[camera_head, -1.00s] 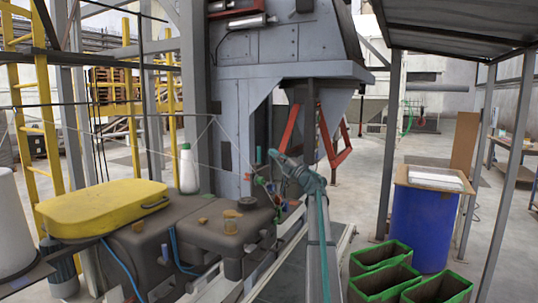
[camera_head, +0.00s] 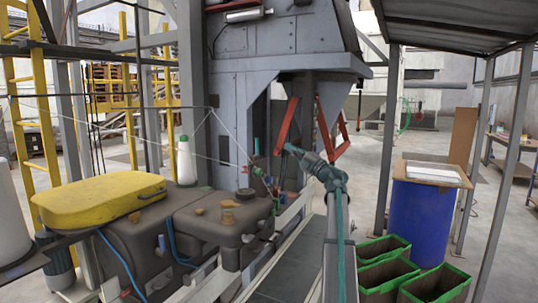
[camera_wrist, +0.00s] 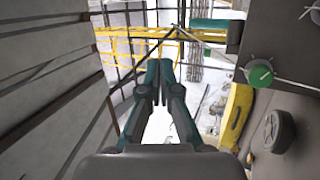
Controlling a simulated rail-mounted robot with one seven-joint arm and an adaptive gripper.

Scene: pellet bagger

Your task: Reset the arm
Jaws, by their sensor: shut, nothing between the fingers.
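My gripper (camera_head: 289,148) is at the end of my arm, in front of the grey bagging machine (camera_head: 265,95), at the level of its red brackets. It points up and left in the head view and carries nothing. In the wrist view my gripper (camera_wrist: 160,68) shows two dark and teal fingers with their tips together, shut and empty. The fingers appear clear of the surfaces around them. The exact gap to the machine cannot be told.
A yellow case (camera_head: 100,200) lies on dark tanks at left, beside a white bottle (camera_head: 186,160). A blue barrel (camera_head: 425,225) and green-rimmed bins (camera_head: 440,284) stand at right.

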